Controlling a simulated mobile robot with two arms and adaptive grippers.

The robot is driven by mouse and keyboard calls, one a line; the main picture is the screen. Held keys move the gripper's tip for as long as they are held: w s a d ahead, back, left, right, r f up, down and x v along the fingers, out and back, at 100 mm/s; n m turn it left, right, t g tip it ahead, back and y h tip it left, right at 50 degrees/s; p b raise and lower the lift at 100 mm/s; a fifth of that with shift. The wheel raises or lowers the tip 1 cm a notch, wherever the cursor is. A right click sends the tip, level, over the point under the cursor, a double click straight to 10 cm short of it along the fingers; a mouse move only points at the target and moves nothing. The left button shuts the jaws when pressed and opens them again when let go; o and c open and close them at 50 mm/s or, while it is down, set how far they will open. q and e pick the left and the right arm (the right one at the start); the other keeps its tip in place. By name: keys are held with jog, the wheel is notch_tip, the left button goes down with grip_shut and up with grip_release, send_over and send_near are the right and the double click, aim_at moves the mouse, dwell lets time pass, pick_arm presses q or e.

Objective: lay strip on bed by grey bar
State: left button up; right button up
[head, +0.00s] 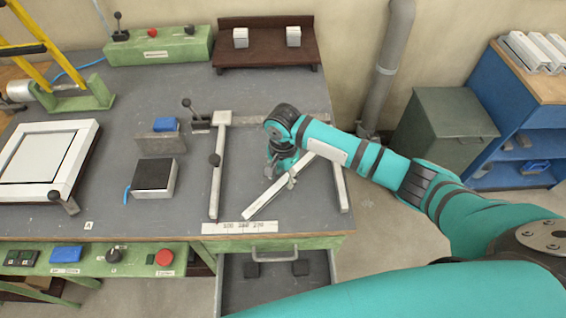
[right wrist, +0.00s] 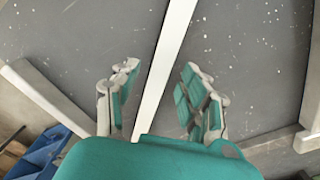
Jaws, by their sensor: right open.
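A long pale strip (head: 263,201) lies slantwise over the grey bed (head: 240,165), between two side bars; I cannot tell whether it lies flat all along. In the right wrist view the strip (right wrist: 165,70) runs between the fingers of my right gripper (right wrist: 160,88), with a gap on both sides. That gripper (head: 284,172) is open, low over the strip's upper part, and hides some of it. A grey bar (head: 250,119) runs along the back of the bed, partly behind my right arm. My left gripper is out of view.
The left side bar (head: 217,180) has a dark knob, and the right side bar (head: 341,186) stands near the bench's edge. A black-topped block (head: 153,175) and a white frame (head: 75,130) are to the left. A ruler plate (head: 240,228) lies in front.

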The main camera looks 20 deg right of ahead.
aim_at(283, 180)
notch_tip(283, 180, up, 11)
jog(key=b, duration=0.1)
jog(key=shift+f, duration=0.15)
